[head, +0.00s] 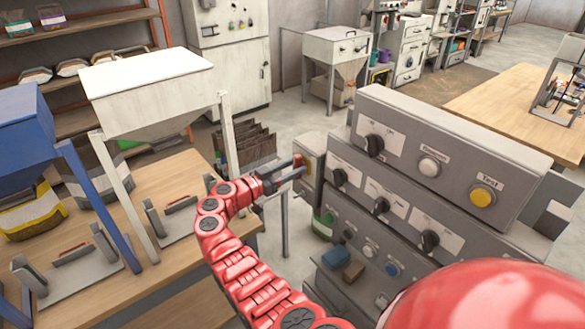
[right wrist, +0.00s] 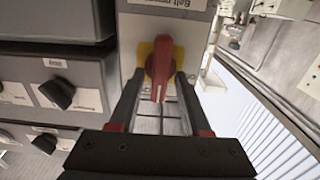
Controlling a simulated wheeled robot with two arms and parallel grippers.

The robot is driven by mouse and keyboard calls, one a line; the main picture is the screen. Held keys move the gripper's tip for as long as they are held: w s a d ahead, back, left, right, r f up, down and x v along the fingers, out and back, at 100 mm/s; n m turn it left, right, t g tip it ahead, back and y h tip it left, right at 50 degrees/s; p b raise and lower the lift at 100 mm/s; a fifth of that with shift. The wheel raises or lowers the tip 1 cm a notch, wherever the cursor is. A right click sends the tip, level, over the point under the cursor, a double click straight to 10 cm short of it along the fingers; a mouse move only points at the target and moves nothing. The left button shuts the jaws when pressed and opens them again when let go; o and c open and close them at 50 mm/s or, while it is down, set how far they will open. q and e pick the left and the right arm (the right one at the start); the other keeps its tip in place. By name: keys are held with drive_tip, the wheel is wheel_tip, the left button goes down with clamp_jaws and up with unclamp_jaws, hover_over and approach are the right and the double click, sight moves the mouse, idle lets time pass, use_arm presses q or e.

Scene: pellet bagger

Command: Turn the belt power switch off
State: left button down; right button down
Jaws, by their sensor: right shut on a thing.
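The belt power switch is a red rotary handle (right wrist: 161,68) on a yellow plate (right wrist: 144,50), under a label partly reading "Belt" in the right wrist view. It sits on a narrow grey box (head: 312,160) at the left side of the control panel in the head view. My right gripper (right wrist: 155,98) is shut on the red handle, with one black finger on each side. The handle looks upright in the right wrist view. In the head view the gripper (head: 290,177) reaches the box from the left and hides most of the switch. My left gripper is not in view.
The stepped grey control panel (head: 480,155) carries several black knobs, a white button (head: 429,166) and a yellow button (head: 483,196). A wooden table (head: 180,190) with a white hopper (head: 145,85) and sealing tools stands left.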

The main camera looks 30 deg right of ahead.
drive_tip(key=shift+f+n+b, duration=0.15)
drive_tip(key=shift+n+b, duration=0.65)
drive_tip(key=shift+b, duration=0.05)
drive_tip(key=n+b, duration=0.1)
drive_tip(key=n, duration=0.1)
drive_tip(key=shift+w+a+n+b, duration=0.1)
drive_tip(key=shift+w+n+b, duration=0.05)
drive_tip(key=shift+n+b, duration=0.2)
drive_tip(key=shift+w+f+n, duration=0.15)
drive_tip(key=shift+n, duration=3.25)
drive_tip(key=shift+w+f+n, duration=0.1)
drive_tip(key=shift+n, duration=3.25)
